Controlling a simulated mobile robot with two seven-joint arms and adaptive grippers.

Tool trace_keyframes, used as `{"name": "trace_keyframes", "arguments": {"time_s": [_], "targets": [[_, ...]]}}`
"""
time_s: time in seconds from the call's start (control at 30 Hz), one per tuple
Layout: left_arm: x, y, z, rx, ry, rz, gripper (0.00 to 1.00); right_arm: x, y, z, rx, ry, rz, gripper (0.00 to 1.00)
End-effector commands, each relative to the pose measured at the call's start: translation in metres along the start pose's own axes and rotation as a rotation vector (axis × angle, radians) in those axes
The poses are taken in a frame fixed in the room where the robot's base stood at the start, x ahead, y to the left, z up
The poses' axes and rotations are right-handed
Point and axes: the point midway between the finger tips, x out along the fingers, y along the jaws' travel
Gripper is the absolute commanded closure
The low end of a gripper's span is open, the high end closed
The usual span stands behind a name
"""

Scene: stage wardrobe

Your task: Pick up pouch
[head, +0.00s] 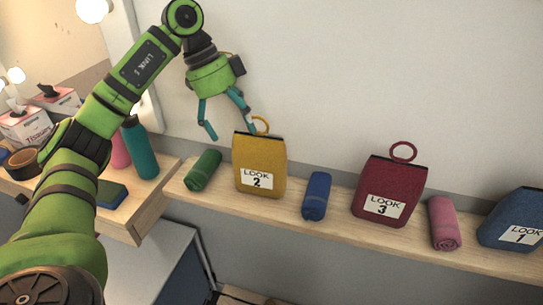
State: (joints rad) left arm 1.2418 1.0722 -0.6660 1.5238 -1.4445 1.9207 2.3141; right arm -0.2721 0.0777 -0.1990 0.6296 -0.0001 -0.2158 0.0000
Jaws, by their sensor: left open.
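A yellow pouch (260,160) labelled "LOOK 2" stands upright on the wooden shelf, with a yellow ring at its top. A dark red pouch (390,188) labelled "LOOK 3" stands further right, with a red ring on top. A blue pouch (516,218) labelled "LOOK 1" stands at the right edge, partly cut off by the frame. My left gripper (231,133) is open and empty above the shelf, at the upper left of the yellow pouch. Its right finger appears close to the yellow ring; I cannot tell whether they touch. My right gripper is not in view.
At left, a counter holds a teal bottle (139,148), tissue boxes (25,125) and a tape roll (22,161). A wall stands behind.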

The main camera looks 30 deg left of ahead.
Motion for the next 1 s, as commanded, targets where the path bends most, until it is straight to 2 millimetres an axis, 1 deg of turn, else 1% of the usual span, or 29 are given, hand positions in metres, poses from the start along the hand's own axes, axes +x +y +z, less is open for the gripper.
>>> {"name": "trace_keyframes", "arguments": {"time_s": [0.07, 0.13, 0.27, 0.33, 0.43, 0.5, 0.6, 0.83, 0.87, 0.9, 0.97, 1.0], "targets": [[0.005, 0.001, 0.001, -0.002, -0.004, 0.003, 0.09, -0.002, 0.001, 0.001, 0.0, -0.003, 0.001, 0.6], [0.013, 0.001, 0.001, -0.002, -0.004, 0.004, 0.09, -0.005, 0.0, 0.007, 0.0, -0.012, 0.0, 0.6], [0.026, 0.003, -0.002, -0.001, -0.004, 0.005, 0.09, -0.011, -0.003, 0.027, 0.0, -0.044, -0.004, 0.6], [0.036, 0.004, -0.003, -0.001, -0.004, 0.007, 0.09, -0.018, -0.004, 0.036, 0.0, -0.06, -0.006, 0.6], [0.052, 0.005, -0.005, -0.002, -0.003, 0.006, 0.09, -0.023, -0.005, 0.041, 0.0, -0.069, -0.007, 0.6], [0.061, 0.005, -0.005, -0.001, -0.002, 0.004, 0.09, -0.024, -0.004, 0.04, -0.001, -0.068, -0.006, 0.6], [0.068, 0.005, -0.004, 0.0, -0.001, 0.003, 0.09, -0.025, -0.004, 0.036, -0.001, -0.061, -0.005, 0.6], [0.07, 0.004, -0.004, 0.001, 0.0, 0.0, 0.09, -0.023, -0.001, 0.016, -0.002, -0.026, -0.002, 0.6], [0.07, 0.004, -0.004, 0.001, 0.0, 0.001, 0.21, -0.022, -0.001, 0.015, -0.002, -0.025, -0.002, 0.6], [0.07, 0.004, -0.004, 0.001, 0.0, 0.001, 0.37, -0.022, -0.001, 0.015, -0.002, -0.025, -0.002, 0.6], [0.07, 0.004, -0.004, 0.001, 0.0, 0.001, 0.61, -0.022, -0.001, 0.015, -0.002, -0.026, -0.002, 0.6], [0.07, 0.004, -0.004, 0.001, -0.001, 0.001, 0.77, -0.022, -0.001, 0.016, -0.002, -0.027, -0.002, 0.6]]}}
